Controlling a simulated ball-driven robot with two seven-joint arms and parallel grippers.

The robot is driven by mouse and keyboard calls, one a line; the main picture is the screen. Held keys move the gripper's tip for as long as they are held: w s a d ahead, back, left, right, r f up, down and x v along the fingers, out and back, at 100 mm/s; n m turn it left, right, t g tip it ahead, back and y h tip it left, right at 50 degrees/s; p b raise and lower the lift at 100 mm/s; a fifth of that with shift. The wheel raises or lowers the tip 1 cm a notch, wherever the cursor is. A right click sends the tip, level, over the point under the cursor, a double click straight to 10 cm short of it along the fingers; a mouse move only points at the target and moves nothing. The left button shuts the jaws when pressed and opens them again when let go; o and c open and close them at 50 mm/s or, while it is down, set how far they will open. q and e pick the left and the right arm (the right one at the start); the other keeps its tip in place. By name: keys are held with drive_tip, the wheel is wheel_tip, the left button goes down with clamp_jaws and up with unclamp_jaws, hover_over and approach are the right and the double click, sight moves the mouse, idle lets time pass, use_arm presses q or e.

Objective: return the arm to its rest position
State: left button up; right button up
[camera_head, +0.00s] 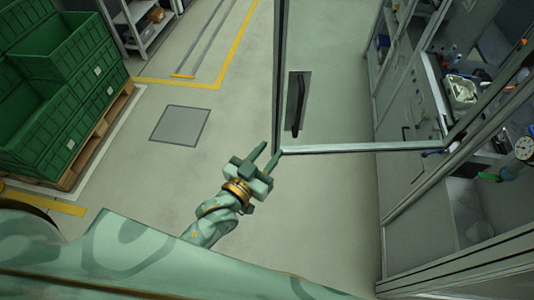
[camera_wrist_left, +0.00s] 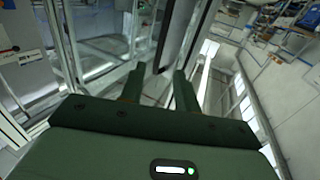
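My left gripper (camera_head: 268,158) is in the middle of the head view, on the end of my green arm. Its two fingers point up and are spread apart, with nothing seen between them. One fingertip appears close to the lower corner of an open glass door (camera_head: 340,149); I cannot tell whether they touch. In the left wrist view the gripper (camera_wrist_left: 160,80) also shows two parted fingers with a gap between them. The door has a dark handle (camera_head: 297,103). My right gripper is in neither view.
Green crates (camera_head: 62,92) stand on a wooden pallet (camera_head: 98,140) at the left. A metal shelf (camera_head: 150,28) stands at the top left. A cabinet with a white tray (camera_head: 461,90) is at the right. Open floor with a grey plate (camera_head: 180,125) lies between.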

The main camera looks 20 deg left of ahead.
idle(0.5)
use_arm(q)
drive_tip(key=s+a+f+g+y+b, duration=0.1)
drive_tip(key=s+f+g+b, duration=0.2)
drive_tip(key=f, duration=0.7)
drive_tip(key=s+a+f+g+b, duration=0.15)
drive_tip(key=s+f, duration=0.25)
drive_tip(key=f, duration=0.7)
drive_tip(key=s+a+f+g+y+b, duration=0.1)
drive_tip(key=s+f+g, duration=0.3)
drive_tip(key=f, duration=0.6)
drive_tip(key=s+a+f+g+y+b, duration=0.1)
drive_tip(key=s+a+f+g+b, duration=0.1)
drive_tip(key=s+f+b, duration=0.3)
drive_tip(key=s+a+f+g+b, duration=0.3)
drive_tip(key=s+f+b, duration=0.3)
drive_tip(key=s+f, duration=0.7)
drive_tip(key=s+a+f+g+y+b, duration=0.1)
drive_tip(key=s+a+f+g+b, duration=0.2)
drive_tip(key=s+f, duration=0.6)
wheel_tip(320, 180, down, 5)
drive_tip(key=a+b, duration=0.1)
drive_tip(key=b, duration=0.1)
drive_tip(key=shift+f+m+y+b, duration=0.2)
drive_tip(key=shift+m+y+b, duration=0.1)
drive_tip(key=shift+m+b, duration=0.1)
drive_tip(key=shift+d, duration=0.1)
